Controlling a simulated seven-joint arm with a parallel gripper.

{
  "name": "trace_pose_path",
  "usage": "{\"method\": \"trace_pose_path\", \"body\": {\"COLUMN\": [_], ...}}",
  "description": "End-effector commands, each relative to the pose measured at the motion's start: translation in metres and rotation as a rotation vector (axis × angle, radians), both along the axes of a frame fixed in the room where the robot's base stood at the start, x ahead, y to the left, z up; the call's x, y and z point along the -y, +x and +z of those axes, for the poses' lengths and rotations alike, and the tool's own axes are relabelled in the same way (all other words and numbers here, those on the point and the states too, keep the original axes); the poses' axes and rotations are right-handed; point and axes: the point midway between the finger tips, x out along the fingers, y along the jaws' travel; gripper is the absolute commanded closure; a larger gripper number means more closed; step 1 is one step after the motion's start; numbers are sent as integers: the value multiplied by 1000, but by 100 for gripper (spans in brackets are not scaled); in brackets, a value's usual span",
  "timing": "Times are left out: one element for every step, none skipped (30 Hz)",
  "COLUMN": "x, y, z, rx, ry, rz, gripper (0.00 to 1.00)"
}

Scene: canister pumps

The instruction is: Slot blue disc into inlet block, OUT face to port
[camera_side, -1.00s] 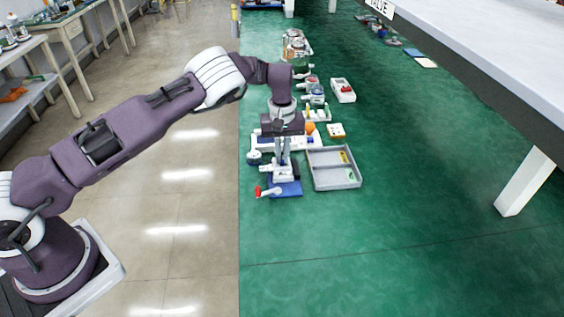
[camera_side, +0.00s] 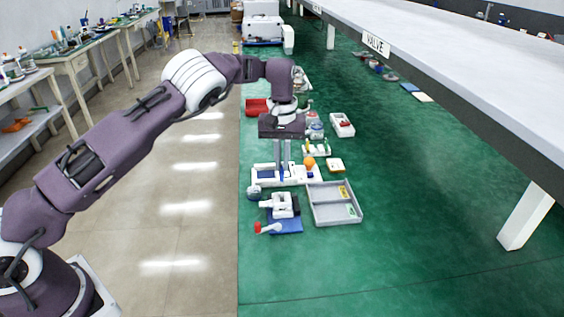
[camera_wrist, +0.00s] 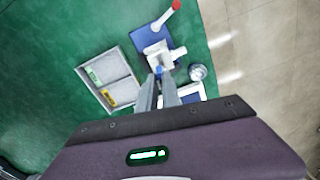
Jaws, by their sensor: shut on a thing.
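A small blue piece (camera_side: 282,172), likely the blue disc, shows between the fingers of my gripper (camera_side: 283,178). In the wrist view, blue (camera_wrist: 158,70) also shows at the tips of my gripper (camera_wrist: 167,82). My gripper is shut on it, just above or behind a white block (camera_side: 284,204), perhaps the inlet block. In the wrist view that white block (camera_wrist: 154,50) lies just beyond the fingertips. It stands by a blue plate (camera_side: 286,226) with a red-tipped white lever (camera_side: 264,228). The disc's OUT face cannot be made out.
A grey divided tray (camera_side: 312,213) with yellow and green items is to the right. A white tray (camera_side: 262,171) is behind the block, with a round clear-grey part (camera_side: 254,192) at left. An orange ball (camera_side: 309,163) stands close by. Green floor at front right is clear.

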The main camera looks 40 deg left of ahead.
Motion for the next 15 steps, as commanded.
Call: {"method": "trace_pose_path", "body": {"x": [0, 0, 0, -1, -1, -1, -1, -1, -2, -2, -2, -2, -3, -3, -4], "y": [0, 0, 1, 1, 0, 1, 1, 1, 1, 1, 2, 2, 2, 3, 3], "z": [0, 0, 0, 0, 0, 0, 1, 1, 1, 1, 1, 2, 2, 3, 3], "rx": [-1, -2, -2, -3, -5, -4, -5, -5, -4, -5, -5, -3, -3, -3, -1], "ry": [-1, -2, -3, -4, -5, -6, -7, -7, -9, -9, -10, -11, -11, -11, -13], "rz": [-116, -213, -354, -464, -577, -727, -842, -957, -1109, -1224, -1340, -1494, -1611, -1726, -1881], "gripper": [100, 100, 100, 100, 100, 100, 100, 100, 100, 100, 100, 100, 100, 100, 100]}}
